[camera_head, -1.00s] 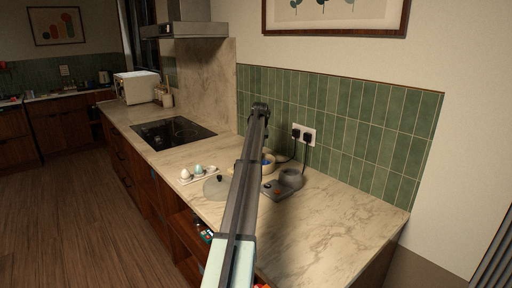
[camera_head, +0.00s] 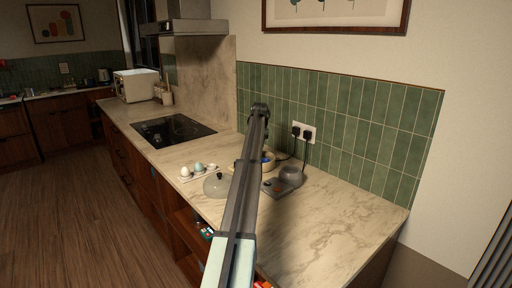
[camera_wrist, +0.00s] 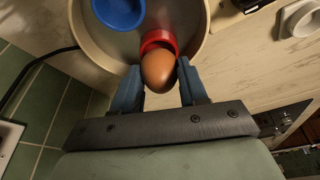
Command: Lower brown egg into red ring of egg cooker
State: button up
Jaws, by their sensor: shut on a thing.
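The brown egg (camera_wrist: 158,70) is between the two fingers of my gripper (camera_wrist: 158,84), which is shut on it, in the wrist view. The red ring (camera_wrist: 160,37) lies just beyond the egg inside the round, pale bowl of the egg cooker (camera_wrist: 90,42). The egg overlaps the ring's near edge in the picture and hides part of it; I cannot tell whether they touch. A blue ring (camera_wrist: 118,10) is beside the red one, to the left. In the head view the egg cooker (camera_head: 270,163) is partly behind my arm, and my gripper and the brown egg are hidden.
A glass lid with a dark knob (camera_head: 217,185) lies on the worktop (camera_head: 330,220). A tray with a white egg (camera_head: 185,171) and a bluish egg (camera_head: 199,167) stands left of it. A grey appliance (camera_head: 291,176) stands right of my arm. Sockets with black plugs (camera_head: 302,132) are behind.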

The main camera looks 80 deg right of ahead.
jog(key=shift+f, duration=0.65)
dwell(0.4)
jog(key=o, duration=0.8)
